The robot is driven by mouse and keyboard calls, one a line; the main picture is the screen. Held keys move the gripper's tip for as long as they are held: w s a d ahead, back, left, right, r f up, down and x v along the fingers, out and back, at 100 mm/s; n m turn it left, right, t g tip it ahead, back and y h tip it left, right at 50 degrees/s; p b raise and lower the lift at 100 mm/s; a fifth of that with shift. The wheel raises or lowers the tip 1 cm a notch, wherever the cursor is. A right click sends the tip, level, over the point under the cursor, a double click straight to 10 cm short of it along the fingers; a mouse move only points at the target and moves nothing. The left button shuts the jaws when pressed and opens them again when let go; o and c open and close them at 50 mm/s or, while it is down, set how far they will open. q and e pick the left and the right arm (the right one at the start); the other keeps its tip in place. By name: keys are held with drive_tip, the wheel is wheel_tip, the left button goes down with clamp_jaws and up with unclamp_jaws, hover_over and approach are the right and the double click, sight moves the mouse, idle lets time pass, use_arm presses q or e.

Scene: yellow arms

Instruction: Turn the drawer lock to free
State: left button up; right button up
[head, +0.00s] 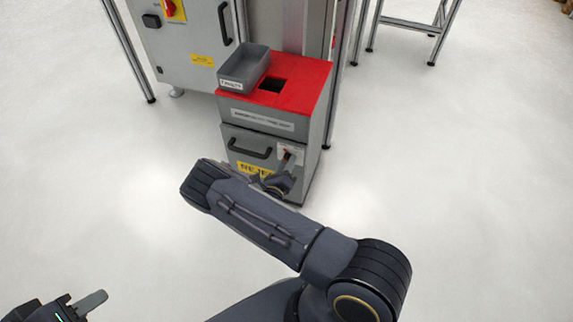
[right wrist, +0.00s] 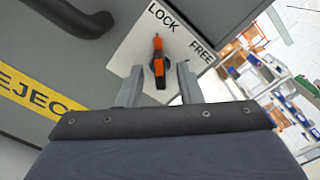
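The drawer lock (right wrist: 158,62) is an orange and black knob on a white plate (right wrist: 125,50) marked LOCK and FREE. Its orange end points up in the right wrist view, nearer the LOCK word than FREE. The plate also shows on the grey cabinet's drawer front in the head view (head: 291,151). My right gripper (right wrist: 160,70) is open, with one finger on each side of the knob and visible gaps between. In the head view my right gripper (head: 281,178) is at the drawer front, partly hidden by my arm. My left gripper (head: 78,304) is low at the left, partly cut off.
The drawer has a black handle (head: 249,149) left of the lock and a yellow REJECT label (right wrist: 32,95), partly hidden in the head view. A grey tray (head: 244,68) sits on the cabinet's red top (head: 307,82), beside a dark opening. Floor is clear to the right.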

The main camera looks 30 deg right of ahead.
drive_tip(key=shift+c, duration=0.4)
clamp_jaws()
drive_tip(key=shift+m, duration=0.4)
drive_tip(key=shift+a+m+p, duration=0.1)
drive_tip(key=shift+m+p, duration=0.8)
drive_tip(key=shift+m, duration=7.7)
